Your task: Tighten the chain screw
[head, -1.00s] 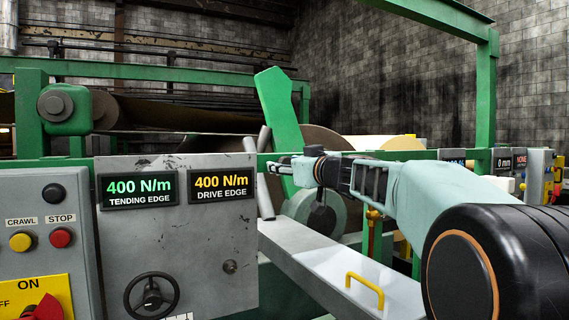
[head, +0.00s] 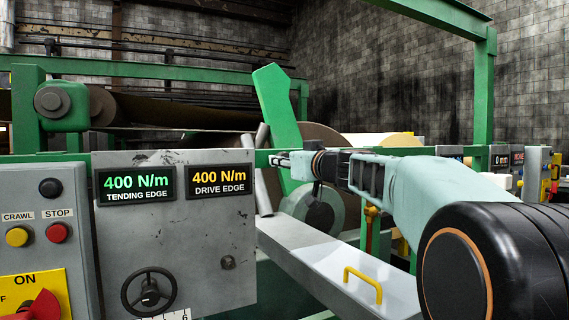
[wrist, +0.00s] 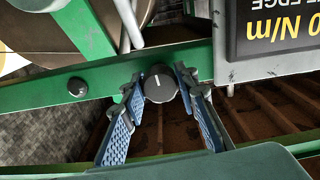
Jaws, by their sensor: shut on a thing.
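The chain screw shows in the wrist view as a round dark knob (wrist: 160,88) with a short white mark on its face. It sits on a green rail, with the mark roughly upright in the picture. My gripper (wrist: 165,84) is shut on it, with one blue-padded finger on each side. In the head view my gripper (head: 276,160) reaches left to the green rail beside the panel's right edge. The screw cannot be made out there. The tending edge display (head: 136,184) reads 400 N/m in green. The drive edge display (head: 220,181) reads 400 N/m in yellow.
The grey panel (head: 205,245) with a black handwheel (head: 149,292) stands left of my gripper. A slanted green plate (head: 277,105) rises just behind it. A pale cover with a yellow handle (head: 364,284) lies below my arm. Another dark knob (wrist: 77,87) sits on the rail.

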